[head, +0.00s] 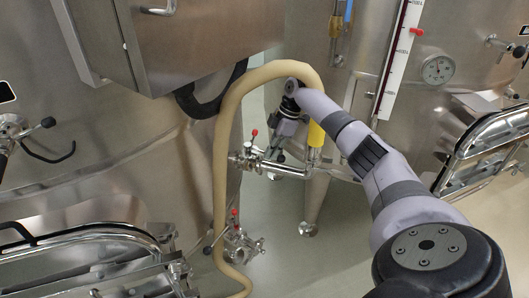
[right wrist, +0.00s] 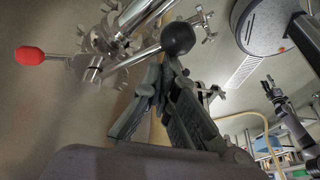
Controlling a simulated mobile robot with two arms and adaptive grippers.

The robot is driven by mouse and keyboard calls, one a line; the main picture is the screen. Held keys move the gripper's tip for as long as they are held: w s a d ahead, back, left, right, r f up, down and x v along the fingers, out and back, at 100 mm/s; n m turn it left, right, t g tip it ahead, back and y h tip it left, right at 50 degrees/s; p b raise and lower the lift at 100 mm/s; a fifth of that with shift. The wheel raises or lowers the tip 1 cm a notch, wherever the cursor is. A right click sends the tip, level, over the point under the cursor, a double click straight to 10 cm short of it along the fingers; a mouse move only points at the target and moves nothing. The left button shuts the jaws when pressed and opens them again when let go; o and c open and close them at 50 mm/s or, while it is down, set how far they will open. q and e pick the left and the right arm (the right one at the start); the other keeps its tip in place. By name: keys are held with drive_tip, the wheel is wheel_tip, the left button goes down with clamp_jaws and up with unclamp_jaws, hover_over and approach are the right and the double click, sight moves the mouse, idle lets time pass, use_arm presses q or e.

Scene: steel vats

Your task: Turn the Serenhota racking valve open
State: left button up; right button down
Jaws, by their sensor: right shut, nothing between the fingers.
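A steel valve with a red-tipped handle (head: 254,133) sits on the pipe fitting at the tank's side. A second valve with a red-tipped handle (head: 235,213) sits lower, in front of the hose. No Serenhota label is legible, so I cannot tell which is the racking valve. My right gripper (head: 274,154) is beside the upper valve, partly hidden by my arm. In the right wrist view its fingers (right wrist: 166,68) are shut and empty, just below a black ball knob (right wrist: 178,38) on a steel lever. A red knob (right wrist: 30,55) is at the left there.
A thick tan hose (head: 222,150) arches over the upper valve and drops to the floor. Steel vats (head: 110,150) stand left and right (head: 430,110), with hatches low on both. A steel box (head: 200,40) juts out above. Floor shows between the vats.

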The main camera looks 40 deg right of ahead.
use_arm(q)
drive_tip(key=shift+w+d+r, duration=0.1)
drive_tip(key=shift+d, duration=0.35)
use_arm(e)
drive_tip(key=shift+d+f, duration=0.1)
drive_tip(key=shift+d, duration=0.55)
